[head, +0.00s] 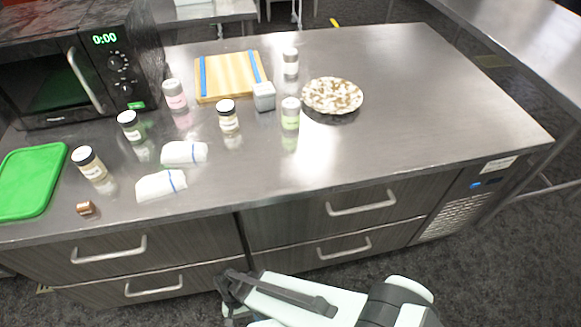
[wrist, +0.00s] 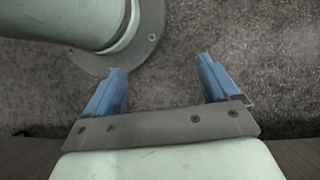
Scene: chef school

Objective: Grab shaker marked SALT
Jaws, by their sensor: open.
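Several small shakers and jars stand upright on the steel counter (head: 420,100); their label text is too small to read, so I cannot tell which says SALT. There is a pink-toned shaker (head: 175,96), a grey-topped greenish shaker (head: 290,114) and a grey-topped pale shaker (head: 290,64).
A microwave (head: 70,75) stands at back left, a green board (head: 30,180) at left. Two white cloths (head: 162,185) lie near the front. A wooden board (head: 230,75), grey box (head: 264,97) and speckled plate (head: 332,94) are behind. The counter's right side is clear.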

